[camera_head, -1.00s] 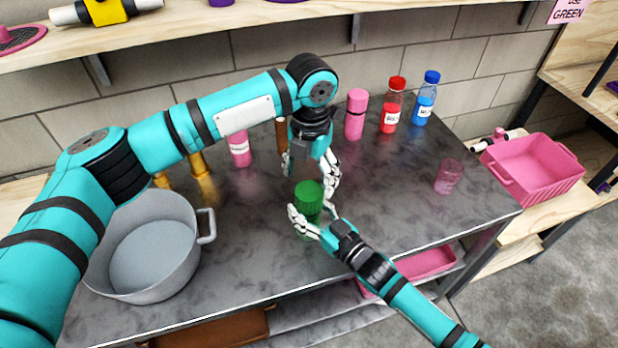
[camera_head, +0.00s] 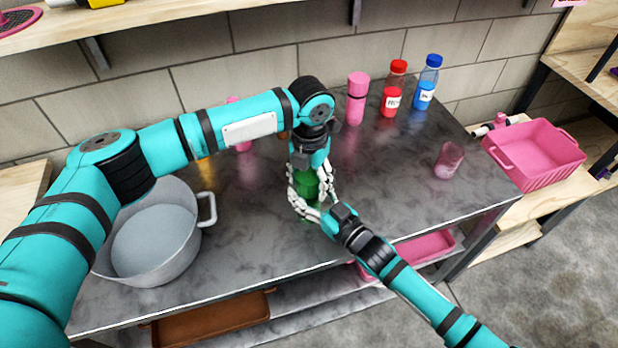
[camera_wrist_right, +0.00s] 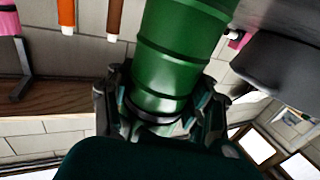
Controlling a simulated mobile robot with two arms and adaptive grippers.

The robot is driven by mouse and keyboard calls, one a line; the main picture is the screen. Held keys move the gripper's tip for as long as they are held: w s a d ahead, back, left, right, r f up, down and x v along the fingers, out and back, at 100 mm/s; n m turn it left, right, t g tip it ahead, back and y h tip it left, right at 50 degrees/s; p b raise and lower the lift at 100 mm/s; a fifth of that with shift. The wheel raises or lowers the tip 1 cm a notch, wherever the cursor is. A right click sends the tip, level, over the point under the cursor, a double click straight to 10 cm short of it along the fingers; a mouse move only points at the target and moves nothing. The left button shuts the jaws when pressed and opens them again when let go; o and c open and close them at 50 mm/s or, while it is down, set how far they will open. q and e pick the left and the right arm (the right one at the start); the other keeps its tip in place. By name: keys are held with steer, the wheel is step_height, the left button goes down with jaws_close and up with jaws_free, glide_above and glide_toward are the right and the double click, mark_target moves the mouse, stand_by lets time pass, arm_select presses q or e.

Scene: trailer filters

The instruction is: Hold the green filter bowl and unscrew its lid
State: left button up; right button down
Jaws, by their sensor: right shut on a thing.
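The green filter bowl (camera_head: 307,184) stands upright over the counter in the middle of the head view. It also fills the top middle of the right wrist view (camera_wrist_right: 185,45), where its upper end is out of frame. My right gripper (camera_head: 313,206) reaches it from the front right and is shut on its body, low down, as the wrist view (camera_wrist_right: 160,105) shows. My left gripper (camera_head: 309,178) points down from above, its fingers on either side of the bowl's top. The lid is mostly hidden by that gripper. I cannot tell whether the left fingers touch it.
A grey pot (camera_head: 150,250) stands on the counter (camera_head: 240,245) at the left. Pink (camera_head: 356,100), red (camera_head: 392,92) and blue (camera_head: 426,85) bottles stand at the back, a pink cup (camera_head: 448,160) to the right. A pink crate (camera_head: 540,160) sits beyond the counter's right end.

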arm_select(q)
steer(key=c, duration=0.7)
steer(key=o, duration=1.3)
steer(key=shift+c, duration=0.2)
steer(key=shift+r, duration=0.1)
steer(key=shift+r, duration=2.15)
arm_select(e)
steer(key=shift+c, duration=2.2)
jaws_free()
